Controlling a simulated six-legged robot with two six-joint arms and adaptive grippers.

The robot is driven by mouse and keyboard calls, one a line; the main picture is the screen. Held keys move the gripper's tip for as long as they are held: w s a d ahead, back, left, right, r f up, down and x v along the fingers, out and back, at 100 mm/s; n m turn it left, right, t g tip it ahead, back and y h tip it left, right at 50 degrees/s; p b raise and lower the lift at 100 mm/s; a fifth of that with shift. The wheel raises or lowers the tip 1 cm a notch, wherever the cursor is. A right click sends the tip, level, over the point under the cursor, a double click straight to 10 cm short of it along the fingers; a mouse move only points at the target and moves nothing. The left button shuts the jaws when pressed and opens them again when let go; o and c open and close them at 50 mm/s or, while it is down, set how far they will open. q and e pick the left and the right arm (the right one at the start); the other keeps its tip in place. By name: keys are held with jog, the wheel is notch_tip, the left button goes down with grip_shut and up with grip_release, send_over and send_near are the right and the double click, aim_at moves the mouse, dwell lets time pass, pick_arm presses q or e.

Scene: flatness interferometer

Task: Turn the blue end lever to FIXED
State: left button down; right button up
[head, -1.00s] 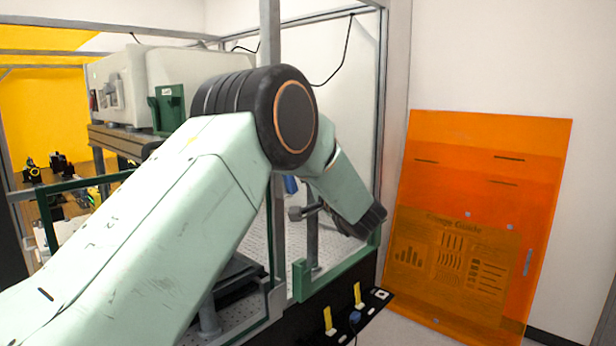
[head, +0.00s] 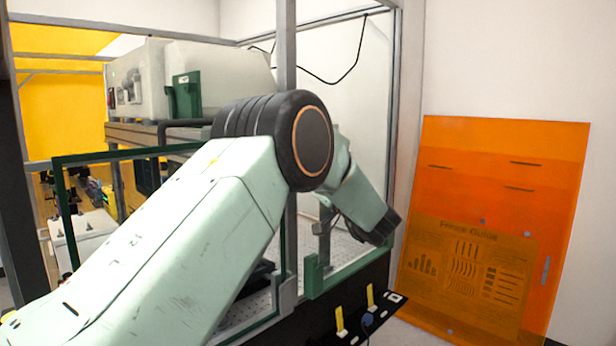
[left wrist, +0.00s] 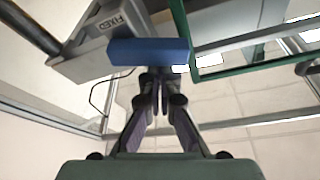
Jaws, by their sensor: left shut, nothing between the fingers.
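The blue end lever (left wrist: 150,52) shows in the left wrist view as a blue bar across the end of a grey part (left wrist: 88,48). The word FIXED (left wrist: 110,22) is printed on that part, above and left of the bar. My left gripper (left wrist: 160,112) is shut and empty, with its fingertips close to the lever's lower edge. I cannot tell whether they touch it. In the head view my left arm covers the middle, and the lever and fingertips are hidden. My right gripper is in neither view.
A green-edged frame (head: 316,276) and grey posts (head: 290,40) stand around my arm. A black panel with yellow levers (head: 370,297) lies below it. An orange sheet (head: 490,200) leans on the wall at right. A green rail (left wrist: 182,30) runs beside the lever.

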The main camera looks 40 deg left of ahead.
pick_arm(q)
jog(key=n, duration=0.1)
jog(key=n+g+b, duration=0.1)
jog(key=shift+s+f+n, duration=0.3)
jog(key=shift+f+n, duration=0.1)
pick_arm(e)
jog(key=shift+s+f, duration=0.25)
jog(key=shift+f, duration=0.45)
pick_arm(q)
jog(key=shift+s, duration=0.1)
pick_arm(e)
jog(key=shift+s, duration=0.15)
pick_arm(q)
jog(key=shift+r, duration=0.1)
